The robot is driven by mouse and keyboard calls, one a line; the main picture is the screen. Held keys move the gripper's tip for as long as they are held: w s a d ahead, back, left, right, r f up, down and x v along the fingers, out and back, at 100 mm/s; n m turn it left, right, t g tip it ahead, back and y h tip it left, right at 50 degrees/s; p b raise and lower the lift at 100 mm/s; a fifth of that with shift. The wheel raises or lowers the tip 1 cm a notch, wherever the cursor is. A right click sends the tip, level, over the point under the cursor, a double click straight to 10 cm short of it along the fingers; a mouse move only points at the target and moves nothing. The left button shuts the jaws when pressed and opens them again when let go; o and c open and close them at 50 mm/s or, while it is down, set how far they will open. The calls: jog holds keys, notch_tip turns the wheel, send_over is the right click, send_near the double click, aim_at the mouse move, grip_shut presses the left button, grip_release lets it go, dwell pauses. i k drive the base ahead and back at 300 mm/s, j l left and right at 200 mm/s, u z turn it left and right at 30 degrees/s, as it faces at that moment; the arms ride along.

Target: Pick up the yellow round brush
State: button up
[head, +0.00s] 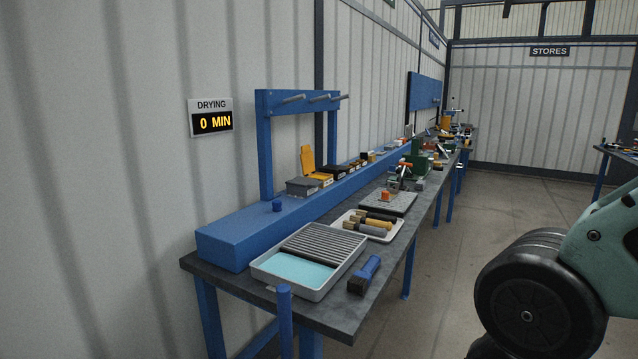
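A white tray (384,235) on the workbench holds several brushes lying side by side. A yellow one (379,223) lies in the tray among them, with dark and grey parts beside it. At this size I cannot tell for certain which is the round brush. My gripper is not in view; only a teal and black part of my arm shows at the right edge.
A paint tray (262,284) with pale blue liquid and a ribbed grate, and a blue-and-black block-like tool (365,275), stand at the near end of the bench (335,318). A blue rack (266,150) stands behind.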

aim_at(354, 218)
jog(key=i+l+u, duration=0.1)
jog(key=i+l, duration=0.15)
jog(key=i+l+u, duration=0.15)
jog(key=l, duration=0.2)
jog(key=i+l+u, duration=0.1)
jog(key=i+l, duration=0.2)
jog(key=i+l+u, duration=0.1)
jog(key=l, duration=0.25)
jog(key=i+l+u, duration=0.1)
jog(key=i+l, duration=0.2)
jog(key=i+l+u, duration=0.15)
jog(key=l, duration=0.3)
jog(key=i+l+u, duration=0.1)
jog(key=l, duration=0.25)
jog(key=i, duration=0.05)
